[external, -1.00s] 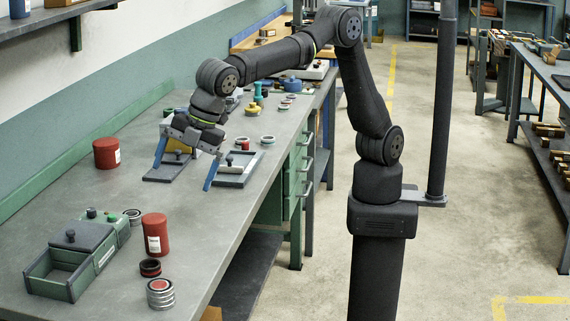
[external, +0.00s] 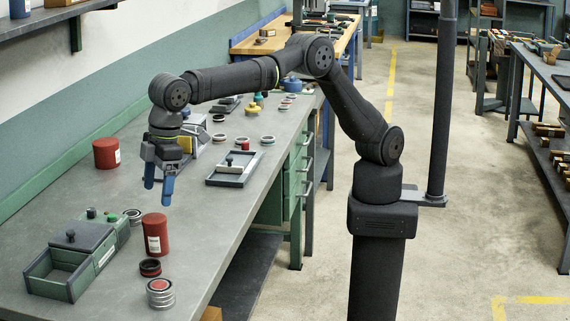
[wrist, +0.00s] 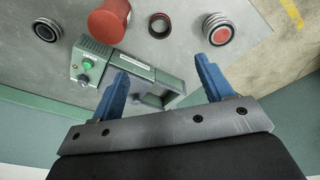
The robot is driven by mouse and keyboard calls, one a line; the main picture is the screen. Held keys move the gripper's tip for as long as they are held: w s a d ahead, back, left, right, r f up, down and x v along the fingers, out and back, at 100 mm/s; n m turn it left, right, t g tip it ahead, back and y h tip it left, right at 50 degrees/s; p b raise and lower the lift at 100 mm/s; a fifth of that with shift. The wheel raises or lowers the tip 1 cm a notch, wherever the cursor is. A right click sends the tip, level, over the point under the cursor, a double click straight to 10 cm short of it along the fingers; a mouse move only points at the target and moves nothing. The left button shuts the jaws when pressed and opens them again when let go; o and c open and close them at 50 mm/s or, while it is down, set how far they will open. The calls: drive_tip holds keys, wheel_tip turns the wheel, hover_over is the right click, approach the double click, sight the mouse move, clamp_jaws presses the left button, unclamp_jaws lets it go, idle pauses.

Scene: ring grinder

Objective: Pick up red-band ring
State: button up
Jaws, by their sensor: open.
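A dark ring with a red band (external: 150,267) lies on the bench in front of the red cylinder; in the wrist view the ring (wrist: 160,25) lies flat beyond the fingers. A stack of metal rings with a red centre (external: 160,293) stands beside it, and it also shows in the wrist view (wrist: 218,28). My gripper (external: 158,187) is open and empty, blue fingers pointing down, above the bench and behind the red cylinder. In the wrist view its spread fingers (wrist: 160,72) are apart from the ring.
A red cylinder (external: 156,234) stands close to the ring. A green box with a bin (external: 70,262) is to its left, with a metal ring (external: 132,216) behind it. Another red can (external: 106,153) stands further back. A grey tray (external: 215,182) lies beyond my gripper.

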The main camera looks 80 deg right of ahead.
drive_tip(key=w+f+m, duration=0.1)
drive_tip(key=m, duration=0.1)
approach(150, 259)
drive_tip(key=shift+m+g, duration=0.4)
drive_tip(key=a+f, duration=0.1)
drive_tip(key=f, duration=0.5)
drive_tip(key=a+f, duration=0.1)
drive_tip(key=f, duration=0.2)
drive_tip(key=shift+w+a, duration=0.35)
drive_tip(key=shift+r, duration=0.1)
drive_tip(key=c, duration=1.1)
drive_tip(key=shift+c, duration=0.2)
